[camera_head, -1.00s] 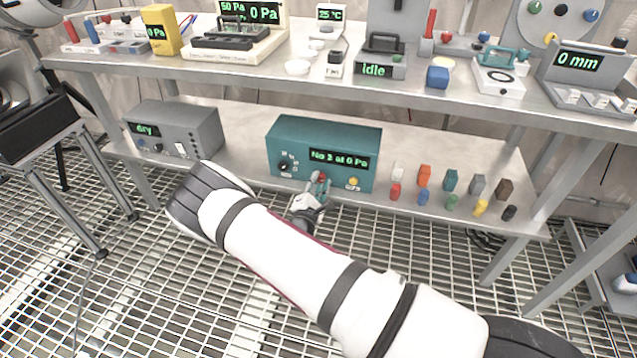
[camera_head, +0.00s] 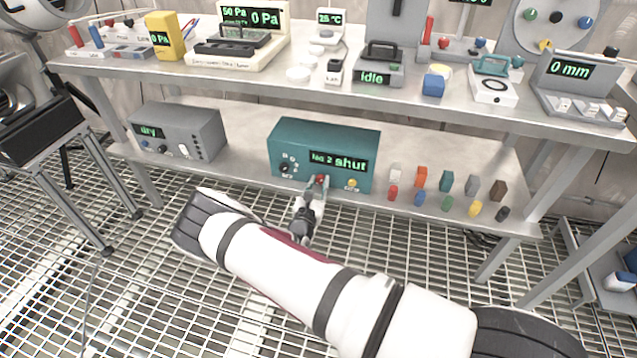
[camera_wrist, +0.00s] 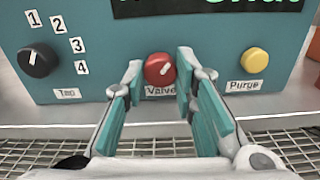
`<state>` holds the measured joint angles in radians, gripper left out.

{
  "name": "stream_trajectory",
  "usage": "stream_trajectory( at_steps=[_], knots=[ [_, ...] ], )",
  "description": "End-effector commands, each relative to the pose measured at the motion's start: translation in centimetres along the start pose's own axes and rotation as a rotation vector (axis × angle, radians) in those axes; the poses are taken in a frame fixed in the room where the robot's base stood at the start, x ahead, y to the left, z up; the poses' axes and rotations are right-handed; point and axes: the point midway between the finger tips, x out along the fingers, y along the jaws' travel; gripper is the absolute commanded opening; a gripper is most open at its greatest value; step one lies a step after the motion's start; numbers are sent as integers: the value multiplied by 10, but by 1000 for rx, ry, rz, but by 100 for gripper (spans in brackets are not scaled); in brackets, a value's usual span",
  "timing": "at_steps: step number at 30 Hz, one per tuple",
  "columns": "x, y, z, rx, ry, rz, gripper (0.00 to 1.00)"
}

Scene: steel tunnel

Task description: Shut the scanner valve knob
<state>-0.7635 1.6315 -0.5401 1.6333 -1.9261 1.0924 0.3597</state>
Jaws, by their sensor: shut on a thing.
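The scanner is a teal box (camera_head: 325,142) on the lower shelf; its green display (camera_head: 338,162) reads "shut" after a small number that is hard to read. Its red valve knob (camera_wrist: 159,69) carries a white mark slanting to the upper right, above the "Valve" label. My gripper (camera_head: 317,182) reaches the knob from the front. In the wrist view its two teal-padded fingers (camera_wrist: 160,76) stand left and right of the knob, closed on it. The knob's front stays visible between the fingertips.
A black numbered knob (camera_wrist: 37,60) is left of the valve, and a yellow Purge button (camera_wrist: 254,60) is right of it. Several small coloured blocks (camera_head: 447,181) stand right of the box. A grey "dry" unit (camera_head: 178,132) stands left. The upper shelf (camera_head: 215,75) overhangs.

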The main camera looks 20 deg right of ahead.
Motion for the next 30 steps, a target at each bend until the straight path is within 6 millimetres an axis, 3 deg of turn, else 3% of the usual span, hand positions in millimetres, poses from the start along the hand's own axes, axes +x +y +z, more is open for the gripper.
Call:
stream_trajectory(
  at_steps=[15,30],
  knots=[
    [-1,0,-1,-457,2,0,0],
    [0,-1,-1,-663,3,0,0]
  ],
)
